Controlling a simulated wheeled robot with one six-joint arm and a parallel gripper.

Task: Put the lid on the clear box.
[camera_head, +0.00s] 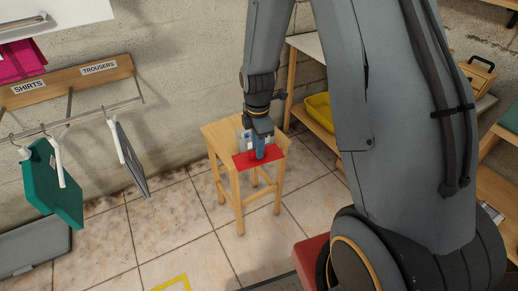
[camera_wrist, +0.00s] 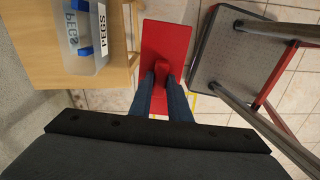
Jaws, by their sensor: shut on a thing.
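My gripper (camera_head: 260,155) is shut on a red lid (camera_head: 240,161), gripping its raised red handle. In the wrist view the fingers (camera_wrist: 160,88) close on that handle and the flat lid (camera_wrist: 168,40) extends beyond them. The clear box (camera_wrist: 92,62) stands on a wooden stool (camera_wrist: 35,50), with blue things inside and a label reading PEGS. The box top looks open. The lid is beside the box, past the stool's edge, and not over it. In the head view the box (camera_head: 241,136) is partly hidden behind my gripper.
A step with a grey tread (camera_wrist: 235,60) and metal tubes stands right of the lid in the wrist view. A shelf with a yellow bin (camera_head: 319,112) is behind my arm. Hanging clothes (camera_head: 52,180) are at the left. Tiled floor around the stool is mostly clear.

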